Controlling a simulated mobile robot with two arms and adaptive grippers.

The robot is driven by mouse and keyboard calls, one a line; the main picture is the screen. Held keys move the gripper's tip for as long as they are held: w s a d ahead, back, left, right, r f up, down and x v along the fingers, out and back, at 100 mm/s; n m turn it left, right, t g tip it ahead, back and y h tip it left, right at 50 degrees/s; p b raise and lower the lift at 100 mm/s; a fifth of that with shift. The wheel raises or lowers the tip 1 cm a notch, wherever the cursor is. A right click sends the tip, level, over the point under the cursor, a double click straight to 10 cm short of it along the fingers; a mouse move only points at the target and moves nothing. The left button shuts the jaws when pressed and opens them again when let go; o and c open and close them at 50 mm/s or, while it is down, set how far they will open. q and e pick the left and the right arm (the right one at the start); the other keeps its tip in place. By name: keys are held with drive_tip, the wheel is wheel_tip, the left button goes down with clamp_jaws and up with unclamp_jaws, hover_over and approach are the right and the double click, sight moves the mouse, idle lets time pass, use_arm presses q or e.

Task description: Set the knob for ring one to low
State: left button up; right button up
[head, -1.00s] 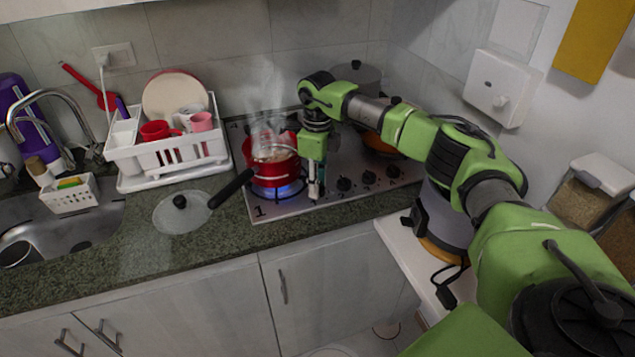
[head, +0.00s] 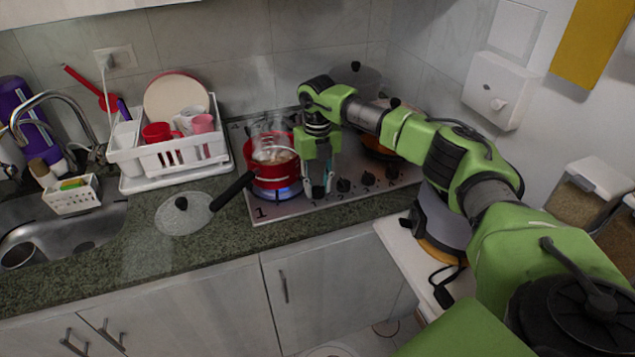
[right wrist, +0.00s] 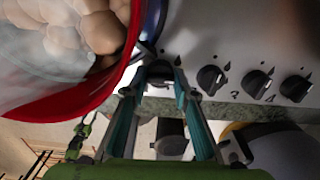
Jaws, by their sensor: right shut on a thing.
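My right gripper (head: 318,193) points down at the front edge of the stove (head: 285,208), just right of the red pot (head: 262,176). In the right wrist view its two teal-padded fingers (right wrist: 160,82) are shut on the leftmost dark knob (right wrist: 160,70), next to the pot. The fingers hide most of this knob, so its pointer cannot be read. A "1" is printed at the stove's front left corner. Three other black knobs stand in a row to the right, the nearest being this one (head: 343,185).
The pot's black handle (head: 232,190) sticks out over the counter near a glass lid (head: 183,213). A white dish rack (head: 170,160) stands left of the stove. More pans sit at the back and right of the stove. An appliance (head: 445,222) stands at the right.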

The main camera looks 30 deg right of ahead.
drive_tip(key=m, duration=0.3)
drive_tip(key=shift+m+p, duration=0.85)
drive_tip(key=shift+m, duration=1.35)
drive_tip(key=o, duration=1.1)
